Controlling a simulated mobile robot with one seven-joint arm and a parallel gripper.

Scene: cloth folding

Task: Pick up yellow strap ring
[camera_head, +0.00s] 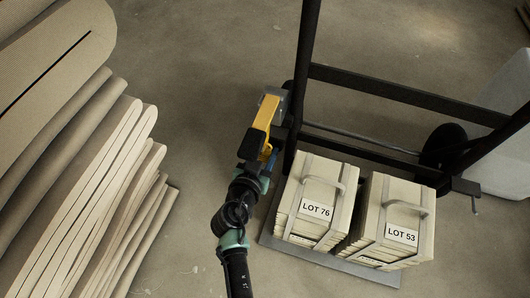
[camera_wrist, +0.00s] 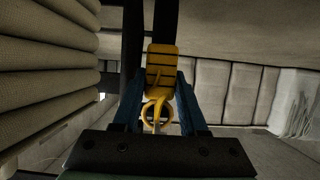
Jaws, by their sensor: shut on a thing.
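The yellow strap ring (camera_wrist: 157,113) hangs below a ribbed yellow block (camera_wrist: 161,66) in the wrist view. My gripper (camera_wrist: 158,92) has its two blue fingers shut on the yellow piece, one on each side. In the head view the yellow strap (camera_head: 266,113) runs along the cart's left side, beside the dark upright post. My gripper (camera_head: 267,148) is at its lower end, partly hidden by its own black body. I cannot tell exactly where the fingertips press.
A dark-framed cart (camera_head: 405,95) stands at the right. Its grey base plate (camera_head: 330,262) bears two strapped cloth stacks, LOT 76 (camera_head: 316,190) and LOT 53 (camera_head: 398,215). Large folded cloths (camera_head: 85,190) fill the left. Bare floor (camera_head: 185,120) lies between.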

